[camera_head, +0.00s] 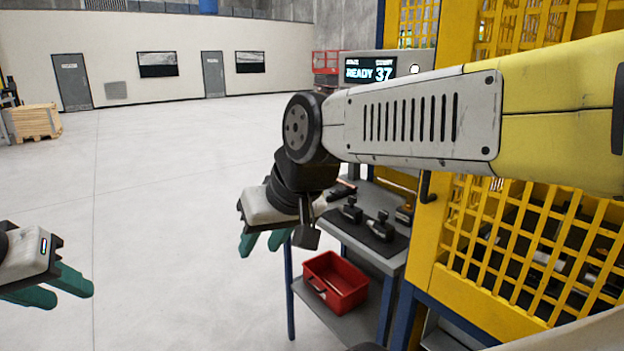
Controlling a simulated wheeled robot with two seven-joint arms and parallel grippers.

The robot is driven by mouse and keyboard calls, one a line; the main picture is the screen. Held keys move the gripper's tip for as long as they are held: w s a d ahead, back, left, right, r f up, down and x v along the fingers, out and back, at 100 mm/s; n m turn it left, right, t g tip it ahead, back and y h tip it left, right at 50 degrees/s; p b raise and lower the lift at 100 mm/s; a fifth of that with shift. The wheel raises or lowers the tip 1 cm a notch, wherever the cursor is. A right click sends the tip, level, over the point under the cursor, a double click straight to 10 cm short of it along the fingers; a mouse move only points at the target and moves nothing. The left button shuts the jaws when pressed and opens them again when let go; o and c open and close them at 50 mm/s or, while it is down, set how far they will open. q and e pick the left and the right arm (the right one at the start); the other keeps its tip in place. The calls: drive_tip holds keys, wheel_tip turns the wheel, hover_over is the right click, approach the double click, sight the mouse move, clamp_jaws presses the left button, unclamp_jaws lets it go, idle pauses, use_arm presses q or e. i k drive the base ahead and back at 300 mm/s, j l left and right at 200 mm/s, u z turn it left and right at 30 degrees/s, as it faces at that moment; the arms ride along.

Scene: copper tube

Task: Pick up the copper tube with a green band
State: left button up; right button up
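I cannot make out a copper tube with a green band. A small copper-coloured end (346,184) shows at the back of the workbench (357,237), largely hidden behind my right wrist, and no green band shows on it. My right gripper (263,243) hangs at the bench's left edge, its teal fingers pointing down, apart and with nothing between them. My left gripper (62,288) is at the far left over open floor, well away from the bench. Its teal fingers are apart and empty.
Black fixtures or tools (379,226) stand on the bench top. A red bin (336,282) sits on the lower shelf. A yellow mesh guard (510,240) borders the bench on the right. A display reading READY 37 (371,70) stands behind.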

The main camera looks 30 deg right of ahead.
sight(353, 187)
drive_tip(key=i+z, duration=0.45)
drive_tip(key=i+j+z, duration=0.1)
drive_tip(key=i+z, duration=0.15)
drive_tip(key=z, duration=0.2)
drive_tip(key=i+j+z, duration=0.25)
drive_tip(key=z, duration=0.25)
drive_tip(key=i+j+z, duration=0.15)
drive_tip(key=i, duration=0.25)
drive_tip(key=i+l+u, duration=0.1)
drive_tip(key=i+u, duration=0.15)
drive_tip(key=u, duration=0.2)
drive_tip(key=i+l+u, duration=0.15)
drive_tip(key=u, duration=0.25)
